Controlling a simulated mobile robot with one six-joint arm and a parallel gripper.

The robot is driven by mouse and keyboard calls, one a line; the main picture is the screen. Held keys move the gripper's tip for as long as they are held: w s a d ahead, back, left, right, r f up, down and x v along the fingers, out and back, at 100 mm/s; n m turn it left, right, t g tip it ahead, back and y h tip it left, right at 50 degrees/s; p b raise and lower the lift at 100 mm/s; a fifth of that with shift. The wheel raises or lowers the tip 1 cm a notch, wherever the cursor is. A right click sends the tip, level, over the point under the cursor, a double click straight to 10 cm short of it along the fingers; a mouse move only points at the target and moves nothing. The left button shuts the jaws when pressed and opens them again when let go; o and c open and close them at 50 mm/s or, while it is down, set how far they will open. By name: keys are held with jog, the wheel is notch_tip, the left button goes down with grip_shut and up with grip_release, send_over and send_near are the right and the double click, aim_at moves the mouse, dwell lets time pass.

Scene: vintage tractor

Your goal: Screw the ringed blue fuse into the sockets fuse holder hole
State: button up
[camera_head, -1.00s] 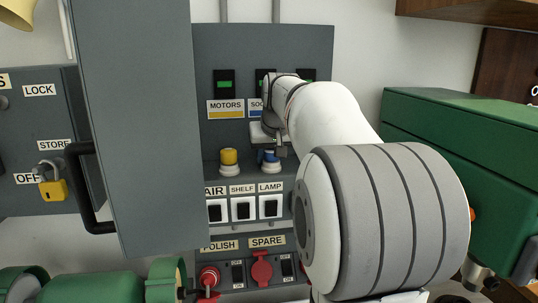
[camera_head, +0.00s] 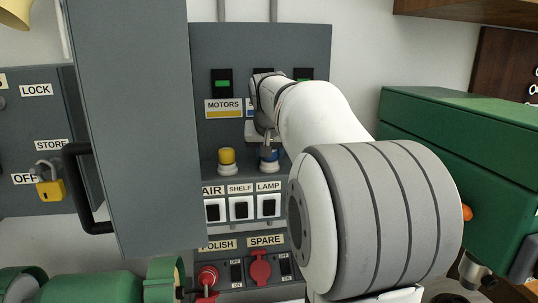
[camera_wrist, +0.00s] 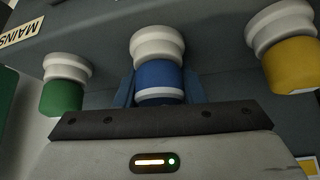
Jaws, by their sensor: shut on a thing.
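The blue fuse (camera_head: 268,153) has a white ring, clear in the wrist view (camera_wrist: 158,76). It meets the white round holder (camera_wrist: 157,46); I cannot tell how deeply it is threaded. My gripper (camera_head: 267,143) is over the fuse in the head view, partly hidden by my own wrist. In the wrist view my gripper (camera_wrist: 159,88) has blue fingers on both sides of the fuse and is shut on it. The sockets label (camera_head: 250,112) is mostly covered by my arm.
A yellow fuse (camera_head: 227,156) in its own holder stands close beside the blue one. A green fuse (camera_wrist: 62,97) is on the other side. The grey open door (camera_head: 130,130) is to the left, and a green box (camera_head: 460,140) to the right.

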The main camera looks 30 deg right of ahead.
jog(key=shift+s+f+m+g+h, duration=0.15)
jog(key=shift+f+m+g+h, duration=0.2)
jog(key=shift+m, duration=0.45)
jog(key=shift+d+m+g+h, duration=0.1)
jog(key=shift+m+g+h, duration=0.3)
jog(key=shift+m, duration=0.5)
